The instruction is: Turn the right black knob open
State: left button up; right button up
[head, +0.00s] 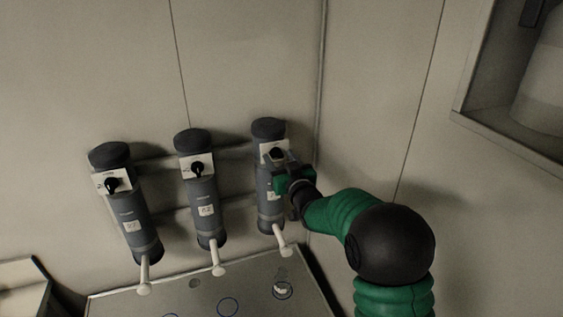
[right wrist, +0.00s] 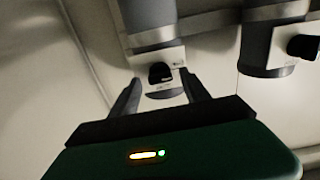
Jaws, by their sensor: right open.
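The right black knob (head: 277,153) sits on a white plate near the top of the rightmost grey cylinder (head: 265,208), and my right gripper partly covers it in the head view. My right gripper (head: 281,160) is at this plate. In the right wrist view, the black knob (right wrist: 160,73) lies between and just beyond the tips of the two spread fingers of my right gripper (right wrist: 160,84). The gripper is open and empty. Whether a finger touches the knob cannot be told. My left gripper is not in view.
A middle cylinder (head: 205,210) and a left cylinder (head: 130,215) carry similar black knobs. White spouts hang below all three, above a grey surface (head: 245,285) with blue rings. The wall corner is close on the right. A shelf (head: 510,135) is at upper right.

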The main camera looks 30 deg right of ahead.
jog(key=shift+s+f, duration=0.1)
jog(key=shift+s, duration=0.15)
jog(key=b+v, duration=0.5)
jog(key=v, duration=1.1)
jog(key=shift+s, duration=0.1)
jog(key=s+a+f+g+y+b, duration=0.1)
jog(key=a+f+g, duration=0.2)
jog(key=f, duration=0.4)
jog(key=s+a+f+n+g+y+b, duration=0.1)
jog(key=s+a+f+g, duration=0.15)
jog(key=f, duration=0.55)
jog(key=a+f+g+y+b, duration=0.1)
jog(key=a+f+g, duration=0.25)
jog(key=f, duration=0.35)
jog(key=s+a+f+n+g+y, duration=0.1)
jog(key=s+a+f+g, duration=0.4)
jog(key=s+a+f, duration=0.4)
jog(key=s+f, duration=0.1)
jog(key=s, duration=0.2)
jog(key=shift+f+n+g, duration=0.3)
jog(key=shift+g, duration=0.1)
